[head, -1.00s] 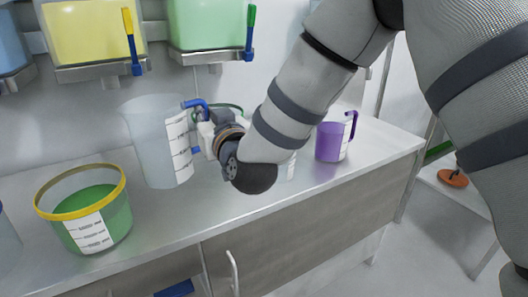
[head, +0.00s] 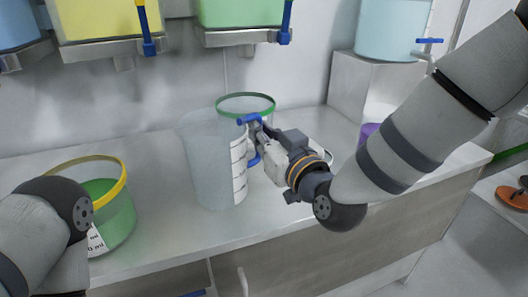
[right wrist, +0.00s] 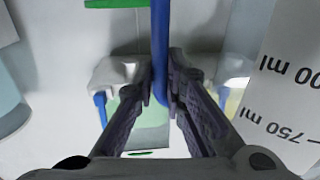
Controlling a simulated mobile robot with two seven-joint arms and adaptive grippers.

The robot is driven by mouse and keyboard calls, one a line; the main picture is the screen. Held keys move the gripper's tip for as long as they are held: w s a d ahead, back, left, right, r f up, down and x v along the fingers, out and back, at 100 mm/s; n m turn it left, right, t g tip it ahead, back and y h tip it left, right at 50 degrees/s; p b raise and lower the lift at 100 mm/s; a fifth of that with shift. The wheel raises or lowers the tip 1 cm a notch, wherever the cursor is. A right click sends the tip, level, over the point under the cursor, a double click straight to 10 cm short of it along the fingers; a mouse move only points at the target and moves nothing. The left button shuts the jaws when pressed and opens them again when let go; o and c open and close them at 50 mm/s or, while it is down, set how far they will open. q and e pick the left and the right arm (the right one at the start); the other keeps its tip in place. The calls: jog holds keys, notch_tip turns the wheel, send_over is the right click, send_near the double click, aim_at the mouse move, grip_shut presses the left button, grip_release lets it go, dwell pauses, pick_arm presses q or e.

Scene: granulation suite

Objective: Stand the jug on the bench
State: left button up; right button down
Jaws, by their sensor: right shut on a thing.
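The jug (head: 207,165) is tall, translucent and pale, with a white scale label and a blue handle (head: 251,157). It is upright over the bench (head: 160,235) in the head view; I cannot tell whether its base touches the top. My right gripper (head: 258,138) is shut on the handle from the right side. In the right wrist view the two dark fingers (right wrist: 164,95) close around the blue handle bar, and the jug's label (right wrist: 285,95) shows at the right. My left arm shows at the lower left of the head view; its gripper is not visible.
A yellow-rimmed tub (head: 122,205) of green stuff stands left of the jug, partly behind my left arm. A green-rimmed container (head: 246,103) stands behind the jug. A purple jug (head: 369,131) is partly hidden by my right arm. Dispensers with taps (head: 148,46) hang above. The front bench strip is bare.

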pick_arm(q)
jog(key=shift+s+f+g+b, duration=0.4)
jog(key=shift+s+f+b, duration=0.1)
jog(key=shift+s+f, duration=0.35)
pick_arm(e)
notch_tip(320, 180, down, 6)
jog(key=w, duration=0.2)
jog(key=shift+w+d, duration=0.25)
jog(key=shift+w, duration=0.1)
jog(key=shift+f, duration=0.15)
jog(key=c, duration=1.7)
grip_release()
jog(key=shift+o, duration=0.2)
